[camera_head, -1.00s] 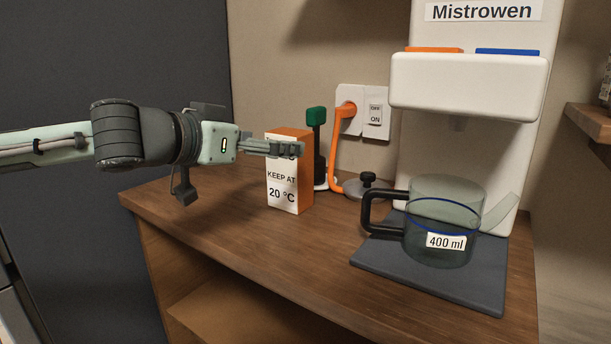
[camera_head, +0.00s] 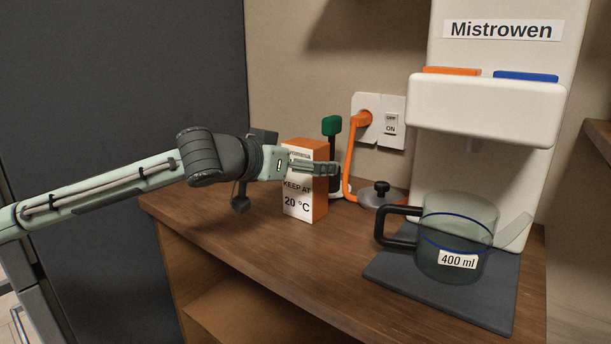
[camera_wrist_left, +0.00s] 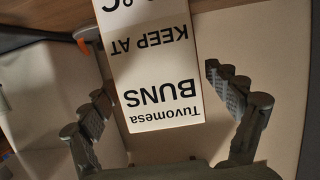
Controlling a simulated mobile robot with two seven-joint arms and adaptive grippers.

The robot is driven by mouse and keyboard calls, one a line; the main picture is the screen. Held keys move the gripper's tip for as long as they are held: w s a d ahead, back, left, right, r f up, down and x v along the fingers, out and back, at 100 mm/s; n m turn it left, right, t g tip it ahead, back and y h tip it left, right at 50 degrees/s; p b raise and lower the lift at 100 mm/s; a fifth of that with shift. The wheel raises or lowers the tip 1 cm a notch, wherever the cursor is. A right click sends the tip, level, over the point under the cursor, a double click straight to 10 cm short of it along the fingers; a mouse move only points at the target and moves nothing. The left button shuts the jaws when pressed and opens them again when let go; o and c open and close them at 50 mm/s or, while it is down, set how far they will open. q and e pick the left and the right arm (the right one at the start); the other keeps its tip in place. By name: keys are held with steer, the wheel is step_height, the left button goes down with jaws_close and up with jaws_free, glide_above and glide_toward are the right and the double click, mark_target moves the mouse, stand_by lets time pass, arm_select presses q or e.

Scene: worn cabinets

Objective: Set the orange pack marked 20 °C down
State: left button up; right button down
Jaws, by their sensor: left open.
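The orange pack (camera_head: 320,190) with a white label reading "KEEP AT 20 °C" stands upright on the wooden counter (camera_head: 250,255). In the left wrist view its white face (camera_wrist_left: 150,65) reads "Tuvomesa BUNS", upside down. My left gripper (camera_head: 328,168) is at the pack's upper part, its fingers level and crossing in front of the label. In the left wrist view the gripper (camera_wrist_left: 165,85) is open, one finger on each side of the pack, with gaps between. The fingers hide part of the label in the head view. My right gripper is in neither view.
A glass jug (camera_head: 455,235) marked 400 ml stands on a dark mat (camera_head: 400,285) under the white Mistrowen machine (camera_head: 485,110). Behind the pack are a green-topped object (camera_head: 332,126), an orange plug and cord (camera_head: 350,165) and a socket (camera_head: 391,125). The counter's front left is clear.

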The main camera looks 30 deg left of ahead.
arm_select(q)
steer(key=c, duration=1.6)
steer(key=shift+r, duration=0.15)
steer(key=shift+c, duration=0.2)
